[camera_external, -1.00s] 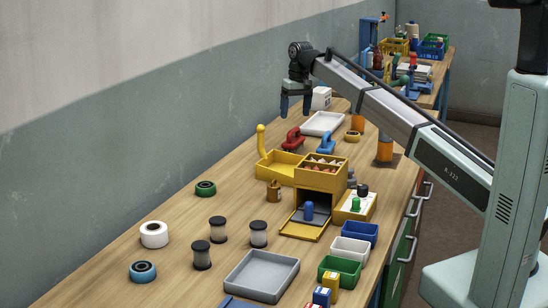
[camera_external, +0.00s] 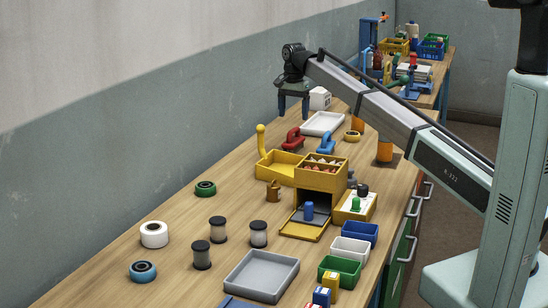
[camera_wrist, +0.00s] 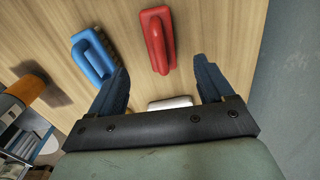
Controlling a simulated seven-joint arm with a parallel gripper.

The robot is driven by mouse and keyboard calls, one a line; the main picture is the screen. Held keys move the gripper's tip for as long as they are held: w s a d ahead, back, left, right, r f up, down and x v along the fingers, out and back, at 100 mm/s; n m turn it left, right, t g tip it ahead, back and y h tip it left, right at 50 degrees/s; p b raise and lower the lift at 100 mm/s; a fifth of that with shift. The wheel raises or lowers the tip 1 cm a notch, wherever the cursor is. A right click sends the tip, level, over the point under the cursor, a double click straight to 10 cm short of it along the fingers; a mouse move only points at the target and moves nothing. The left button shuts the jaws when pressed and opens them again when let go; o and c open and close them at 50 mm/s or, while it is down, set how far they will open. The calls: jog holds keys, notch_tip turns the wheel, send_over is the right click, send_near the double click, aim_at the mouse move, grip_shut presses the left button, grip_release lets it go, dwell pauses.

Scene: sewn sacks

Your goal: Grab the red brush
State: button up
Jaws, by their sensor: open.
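The red brush (camera_external: 294,139) lies on the wooden bench behind the yellow box unit, left of a blue brush (camera_external: 326,142). In the wrist view the red brush (camera_wrist: 158,40) lies past my fingertips, between their lines, with its handle up. The blue brush (camera_wrist: 93,56) is to its left, close to my left finger. My gripper (camera_external: 293,111) is open and empty above the bench, up and behind the red brush in the external view. Its two dark blue fingers (camera_wrist: 163,78) stand wide apart in the wrist view and do not touch the red brush.
A white tray (camera_external: 321,124) and a white box (camera_external: 319,98) stand near my gripper. The yellow box unit (camera_external: 320,172) is in front of the brushes. An orange cylinder (camera_external: 384,149) stands to the right. The grey wall (camera_wrist: 290,100) is close on the right in the wrist view.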

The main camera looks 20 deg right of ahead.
aim_at(293, 140)
notch_tip(293, 140, down, 12)
jog(key=shift+a+r, duration=0.1)
jog(key=shift+r, duration=0.1)
dwell(0.4)
jog(key=shift+c, duration=0.3)
jog(key=c, duration=1.1)
